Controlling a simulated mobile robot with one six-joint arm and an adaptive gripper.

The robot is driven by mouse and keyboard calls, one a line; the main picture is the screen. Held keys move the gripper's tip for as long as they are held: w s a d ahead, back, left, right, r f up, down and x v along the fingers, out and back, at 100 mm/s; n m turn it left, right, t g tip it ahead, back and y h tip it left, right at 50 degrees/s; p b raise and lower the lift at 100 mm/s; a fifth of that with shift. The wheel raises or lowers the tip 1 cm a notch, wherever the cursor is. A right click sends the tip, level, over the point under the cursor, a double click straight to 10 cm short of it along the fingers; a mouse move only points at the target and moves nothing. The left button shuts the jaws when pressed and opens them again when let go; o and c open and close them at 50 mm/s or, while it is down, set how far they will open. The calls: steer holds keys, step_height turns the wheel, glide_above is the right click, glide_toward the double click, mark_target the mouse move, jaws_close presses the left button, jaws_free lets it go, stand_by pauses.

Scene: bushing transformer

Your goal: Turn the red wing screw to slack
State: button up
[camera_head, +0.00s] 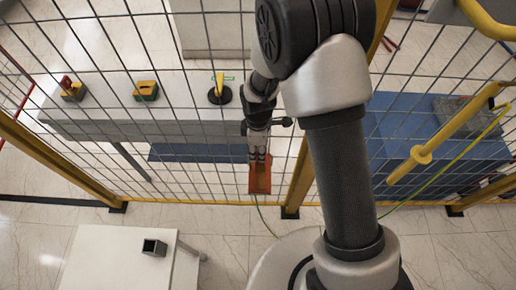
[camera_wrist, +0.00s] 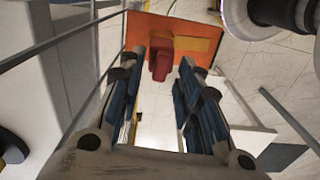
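The red wing screw (camera_wrist: 160,57) shows in the wrist view in front of an orange plate (camera_wrist: 196,41). My gripper (camera_wrist: 162,62) is open, with its two blue-padded fingers apart. The screw appears between the fingertips, with a small gap on its right side; whether the left finger touches it I cannot tell. In the head view my gripper (camera_head: 258,158) points down at the orange plate (camera_head: 260,181) by the mesh fence. The screw cannot be made out there.
A wire fence (camera_head: 180,110) with yellow posts stands around my arm. A white table (camera_head: 125,262) with a dark square cup (camera_head: 154,247) is front left.

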steer(key=shift+r, duration=0.1)
step_height(320, 180, up, 12)
stand_by(0.6)
